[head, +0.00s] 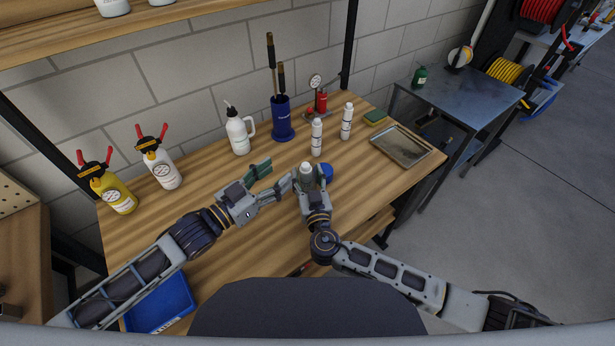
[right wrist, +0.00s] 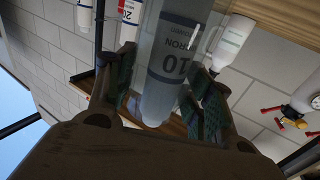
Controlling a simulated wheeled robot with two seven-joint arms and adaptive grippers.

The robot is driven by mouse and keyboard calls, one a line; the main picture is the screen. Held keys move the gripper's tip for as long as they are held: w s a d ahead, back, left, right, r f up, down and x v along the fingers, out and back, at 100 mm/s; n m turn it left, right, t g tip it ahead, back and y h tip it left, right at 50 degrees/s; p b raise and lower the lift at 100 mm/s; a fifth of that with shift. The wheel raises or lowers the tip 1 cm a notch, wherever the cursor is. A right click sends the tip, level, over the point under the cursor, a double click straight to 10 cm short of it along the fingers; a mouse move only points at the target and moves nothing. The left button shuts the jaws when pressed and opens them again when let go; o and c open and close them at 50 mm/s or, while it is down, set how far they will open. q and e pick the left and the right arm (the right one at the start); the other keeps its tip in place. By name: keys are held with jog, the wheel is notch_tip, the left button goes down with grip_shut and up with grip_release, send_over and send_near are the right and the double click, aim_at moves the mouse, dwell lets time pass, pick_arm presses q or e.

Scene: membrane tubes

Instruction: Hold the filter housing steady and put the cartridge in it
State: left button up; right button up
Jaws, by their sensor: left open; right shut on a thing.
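My right gripper (head: 308,187) is shut on the clear grey filter housing (head: 306,182), held upright near the table's middle. The housing fills the centre of the right wrist view (right wrist: 204,20), between the dark green finger pads. A white cartridge (head: 306,167) with a dark "10 MICRON" label shows through the clear wall in the right wrist view (right wrist: 160,105); its white end stands at the housing's top in the head view. I cannot tell how deep it sits. My left gripper (head: 276,178) is open and empty, just left of the housing, one finger close to it.
A blue round thing (head: 326,172) is right of the housing. A metal tray (head: 401,146), blue cup (head: 282,119), white squeeze bottle (head: 238,134) and two red-handled bottles (head: 159,163) (head: 110,190) stand around. Front left holds a blue bin (head: 160,305).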

dwell(0.3)
jog(key=o, duration=1.3)
jog(key=shift+s, duration=0.1)
jog(key=shift+s+d, duration=0.4)
jog(key=shift+s, duration=1.55)
jog(key=shift+s+d, duration=0.35)
jog(key=shift+s, duration=1.55)
jog(key=shift+s+d, duration=0.4)
jog(key=shift+s, duration=1.55)
jog(key=shift+r, duration=0.1)
notch_tip(320, 180, up, 9)
jog(key=p, duration=0.9)
jog(key=shift+r+p, duration=0.45)
jog(key=shift+p, duration=0.15)
